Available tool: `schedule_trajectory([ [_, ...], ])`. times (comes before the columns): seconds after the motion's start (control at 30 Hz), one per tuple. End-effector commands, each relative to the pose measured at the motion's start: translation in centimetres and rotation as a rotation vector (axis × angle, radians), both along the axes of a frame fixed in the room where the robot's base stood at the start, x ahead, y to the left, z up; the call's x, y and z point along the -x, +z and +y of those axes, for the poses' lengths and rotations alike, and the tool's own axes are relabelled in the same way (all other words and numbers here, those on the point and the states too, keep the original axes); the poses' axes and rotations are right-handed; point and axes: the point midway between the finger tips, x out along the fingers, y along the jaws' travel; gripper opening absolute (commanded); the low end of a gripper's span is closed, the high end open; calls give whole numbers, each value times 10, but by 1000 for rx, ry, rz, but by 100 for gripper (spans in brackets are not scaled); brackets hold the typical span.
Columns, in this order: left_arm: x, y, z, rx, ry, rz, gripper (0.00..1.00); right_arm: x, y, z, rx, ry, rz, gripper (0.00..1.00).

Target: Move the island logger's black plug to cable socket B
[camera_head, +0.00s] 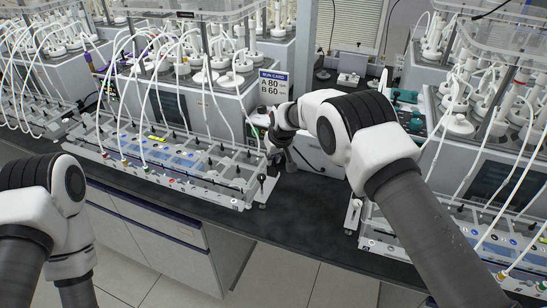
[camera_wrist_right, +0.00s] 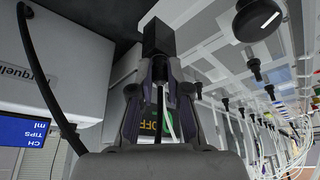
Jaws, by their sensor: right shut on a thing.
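My right gripper (camera_head: 284,155) reaches down to the black bench, beside the right end of the left valve rack; my arm partly hides it. In the right wrist view its fingers (camera_wrist_right: 158,68) are shut on a black block-shaped thing, likely the black plug (camera_wrist_right: 157,38). A thin pale cable or strip shows between the fingers. A white box (camera_wrist_right: 60,60), with part of a name and a blue panel, stands left of the gripper; it may be the logger. A black cable (camera_wrist_right: 42,85) curves in front of it. I cannot make out socket B. My left gripper is outside the view.
The left rack (camera_head: 165,165) carries several tubes and ends close to my right gripper. Another rack (camera_head: 445,250) stands at right. Bare black bench (camera_head: 300,215) lies between the racks.

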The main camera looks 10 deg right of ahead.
Motion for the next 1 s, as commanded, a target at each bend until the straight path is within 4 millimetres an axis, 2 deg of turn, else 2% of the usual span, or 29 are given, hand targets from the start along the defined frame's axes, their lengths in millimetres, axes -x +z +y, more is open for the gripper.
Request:
schedule_trajectory([
  [0.23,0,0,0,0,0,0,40,0,-1,0,0,0,1,0],
  [0.27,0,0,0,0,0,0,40,0,-1,0,0,0,1,19],
  [0.33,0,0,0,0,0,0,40,0,0,0,0,0,1,44],
  [0.7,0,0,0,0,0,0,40,2,5,0,0,0,0,45],
  [0.87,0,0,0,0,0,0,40,12,32,-3,1,0,-1,45],
  [1.0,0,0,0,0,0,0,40,26,66,-6,1,0,-1,45],
])
